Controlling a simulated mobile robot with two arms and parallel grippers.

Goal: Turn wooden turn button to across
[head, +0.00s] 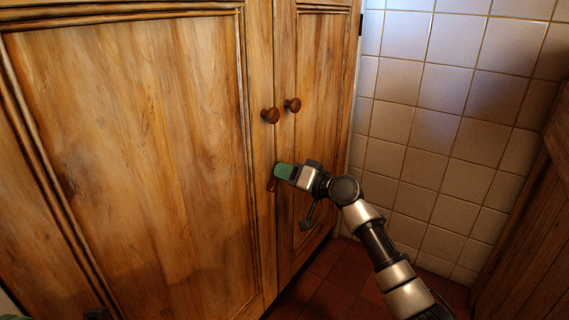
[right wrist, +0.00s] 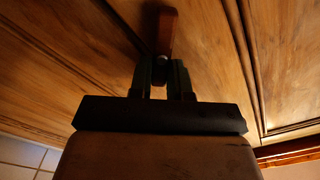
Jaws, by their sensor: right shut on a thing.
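The wooden turn button (head: 272,184) is a small reddish-brown bar on the cupboard front, below the two round knobs. In the head view its visible part points down, roughly along the door edge, and my gripper hides the rest. In the right wrist view the turn button (right wrist: 168,32) sticks out beyond the fingers, with a small round screw head near its lower end. My right gripper (head: 283,171) has green fingers and is shut on the turn button, close against the door. It also shows in the right wrist view (right wrist: 161,82). My left gripper is not clearly seen.
Two dark round knobs (head: 270,115) (head: 292,105) stick out above my right gripper. A white tiled wall (head: 430,120) stands to the right, with a wooden panel (head: 530,240) at the right edge. The red tiled floor (head: 325,285) is below.

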